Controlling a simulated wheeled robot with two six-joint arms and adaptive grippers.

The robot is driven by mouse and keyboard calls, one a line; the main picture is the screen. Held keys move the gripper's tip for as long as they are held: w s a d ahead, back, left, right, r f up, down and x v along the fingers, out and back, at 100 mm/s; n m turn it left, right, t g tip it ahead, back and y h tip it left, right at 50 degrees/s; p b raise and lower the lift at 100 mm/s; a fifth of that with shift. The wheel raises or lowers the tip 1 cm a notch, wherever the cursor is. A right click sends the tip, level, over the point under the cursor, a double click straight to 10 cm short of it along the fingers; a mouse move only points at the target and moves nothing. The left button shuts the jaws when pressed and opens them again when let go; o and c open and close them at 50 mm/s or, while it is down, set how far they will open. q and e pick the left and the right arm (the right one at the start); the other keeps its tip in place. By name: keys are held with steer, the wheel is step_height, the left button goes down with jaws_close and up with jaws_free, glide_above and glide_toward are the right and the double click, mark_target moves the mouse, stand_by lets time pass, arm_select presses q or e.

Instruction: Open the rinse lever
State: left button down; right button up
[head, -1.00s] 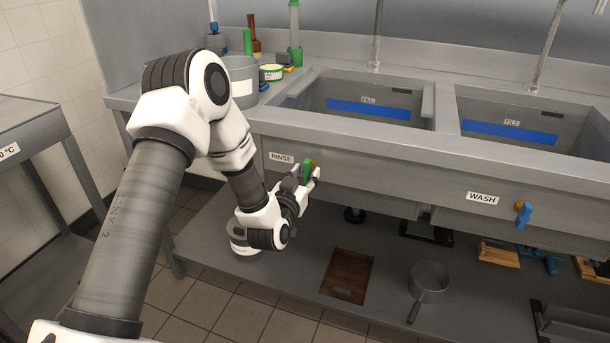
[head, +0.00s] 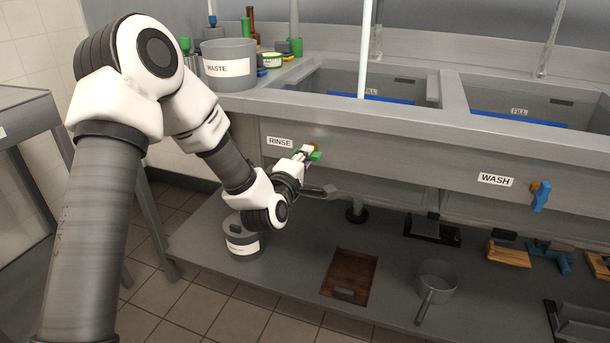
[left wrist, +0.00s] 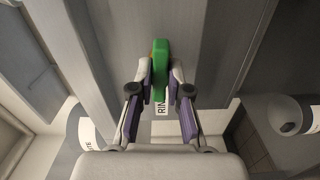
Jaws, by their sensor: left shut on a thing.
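The green rinse lever (head: 316,156) is on the front of the left basin, just right of the RINSE label (head: 280,142). It lies turned sideways, roughly level, in the head view. My left gripper (head: 306,155) is shut on it. In the left wrist view the green lever (left wrist: 160,48) sits between the two fingertips of my left gripper (left wrist: 160,75), which hide its sides. A pale stream (head: 366,50) runs down into the left basin (head: 330,78). My right gripper is not in view.
The blue wash lever (head: 541,196) hangs down at the right basin. A WASTE bucket (head: 229,68) stands on the counter at the left.

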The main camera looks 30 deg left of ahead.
arm_select(q)
steer(key=c, duration=1.2)
jaws_free()
steer(key=shift+p, duration=0.6)
steer(key=shift+o, duration=0.2)
steer(key=v, duration=0.7)
steer(key=shift+b, duration=0.4)
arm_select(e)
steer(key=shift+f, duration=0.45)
